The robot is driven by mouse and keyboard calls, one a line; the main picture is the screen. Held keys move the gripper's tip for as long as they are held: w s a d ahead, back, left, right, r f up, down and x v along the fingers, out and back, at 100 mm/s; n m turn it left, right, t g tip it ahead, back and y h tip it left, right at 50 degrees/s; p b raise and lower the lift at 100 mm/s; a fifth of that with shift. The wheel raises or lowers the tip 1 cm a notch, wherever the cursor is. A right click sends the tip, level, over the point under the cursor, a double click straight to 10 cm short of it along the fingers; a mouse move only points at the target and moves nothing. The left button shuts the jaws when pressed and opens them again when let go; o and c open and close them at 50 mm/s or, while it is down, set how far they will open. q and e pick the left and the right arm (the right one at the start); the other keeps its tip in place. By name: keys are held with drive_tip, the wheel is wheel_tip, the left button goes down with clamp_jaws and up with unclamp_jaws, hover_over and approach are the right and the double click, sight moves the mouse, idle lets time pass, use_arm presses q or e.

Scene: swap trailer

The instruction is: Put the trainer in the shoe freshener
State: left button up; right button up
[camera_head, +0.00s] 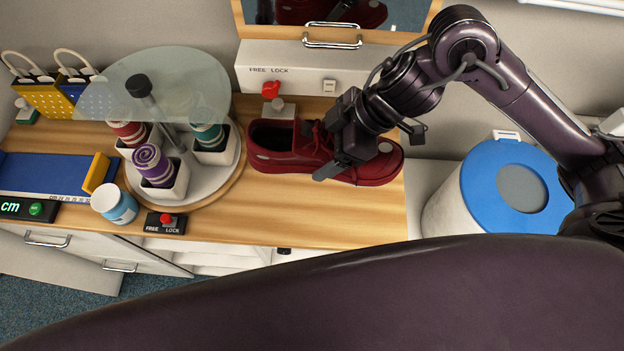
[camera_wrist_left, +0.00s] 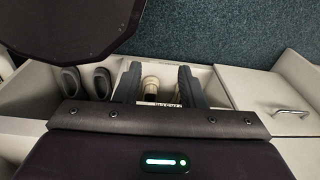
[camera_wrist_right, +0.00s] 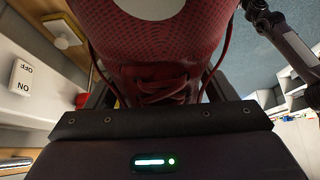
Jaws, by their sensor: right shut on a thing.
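The trainer (camera_head: 283,147) is a dark red low shoe with laces, on or just above the wooden counter at its right part. Its opening faces left and its toe points right. My right gripper (camera_head: 338,168) is shut on it around the laced middle. In the right wrist view, the trainer (camera_wrist_right: 155,65) fills the space before the jaws, laces showing. My left gripper (camera_wrist_left: 160,88) shows only in the left wrist view, fingers apart and empty, above an open compartment. I cannot tell which thing is the shoe freshener.
A turntable (camera_head: 222,176) with cups and a glass top stands left of the trainer. A FREE/LOCK panel (camera_head: 300,78) with a red knob is behind it. A blue-lidded bin (camera_head: 478,178) stands right. The open compartment (camera_wrist_left: 215,92) holds dark footwear (camera_wrist_left: 70,80) and bottle-like items.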

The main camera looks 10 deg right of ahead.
drive_tip(key=f, duration=1)
drive_tip(key=f+b, duration=0.1)
drive_tip(key=f, duration=0.4)
drive_tip(key=shift+s+d+f, duration=0.15)
drive_tip(key=shift+s+d, duration=0.1)
drive_tip(key=shift+d, duration=0.1)
wheel_tip(320, 180, down, 3)
drive_tip(key=shift+f, duration=0.5)
drive_tip(key=o, duration=1.1)
use_arm(q)
drive_tip(key=s+d, duration=0.1)
drive_tip(key=s+d+f, duration=0.1)
drive_tip(key=shift+s+d+f, duration=0.3)
drive_tip(key=shift+s, duration=0.1)
use_arm(e)
drive_tip(key=shift+o, duration=0.3)
